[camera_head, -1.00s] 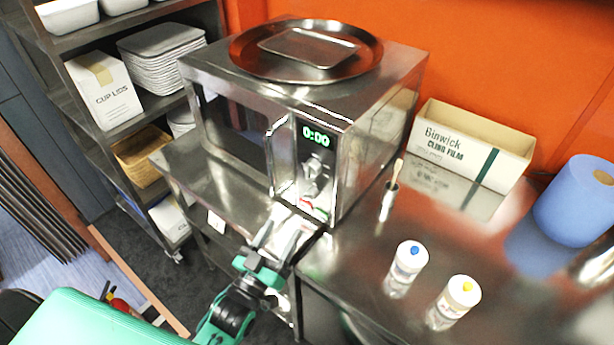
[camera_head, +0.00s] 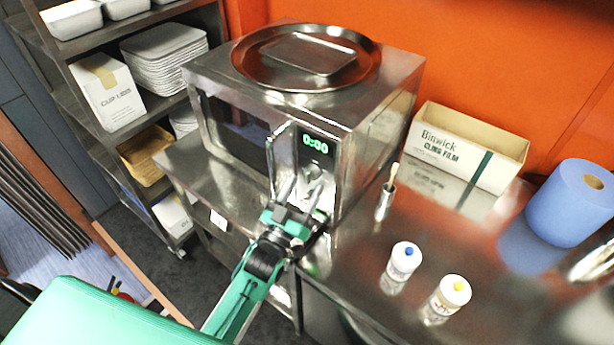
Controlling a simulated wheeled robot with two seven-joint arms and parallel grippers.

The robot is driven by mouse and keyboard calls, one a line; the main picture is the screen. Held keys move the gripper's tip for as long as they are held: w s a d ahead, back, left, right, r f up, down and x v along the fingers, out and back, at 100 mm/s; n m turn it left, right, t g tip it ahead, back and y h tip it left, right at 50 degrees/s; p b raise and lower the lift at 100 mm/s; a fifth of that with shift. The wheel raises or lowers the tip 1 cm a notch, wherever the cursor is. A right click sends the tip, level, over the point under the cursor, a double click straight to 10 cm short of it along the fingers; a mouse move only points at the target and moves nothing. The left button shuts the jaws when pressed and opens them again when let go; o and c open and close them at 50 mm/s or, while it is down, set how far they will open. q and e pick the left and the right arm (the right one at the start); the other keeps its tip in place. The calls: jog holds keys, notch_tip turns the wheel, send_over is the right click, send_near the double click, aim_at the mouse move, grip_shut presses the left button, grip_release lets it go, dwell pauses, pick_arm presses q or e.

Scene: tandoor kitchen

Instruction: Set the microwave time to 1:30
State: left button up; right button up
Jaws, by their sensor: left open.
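The steel microwave (camera_head: 234,104) stands on the metal counter with its door closed. Its green display (camera_head: 315,143) reads 0:00. The control panel (camera_head: 316,172) is below the display, right of the door handle (camera_head: 279,165); its lower part is partly hidden by my gripper. My left gripper (camera_head: 299,192) is open and empty, its fingers pointing up at the lower control panel. I cannot tell whether a fingertip touches it. My right gripper is not in view.
A round steel tray (camera_head: 250,62) lies on top of the microwave. To the right are a metal cup with a brush (camera_head: 386,199), two bottles (camera_head: 403,261) (camera_head: 450,296), a cling film box (camera_head: 460,152) and a blue roll (camera_head: 570,205). A shelf rack (camera_head: 75,95) stands left.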

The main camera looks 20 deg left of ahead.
aim_at(311, 175)
pick_arm(q)
jog(key=shift+x, duration=1.15)
jog(key=c, duration=1)
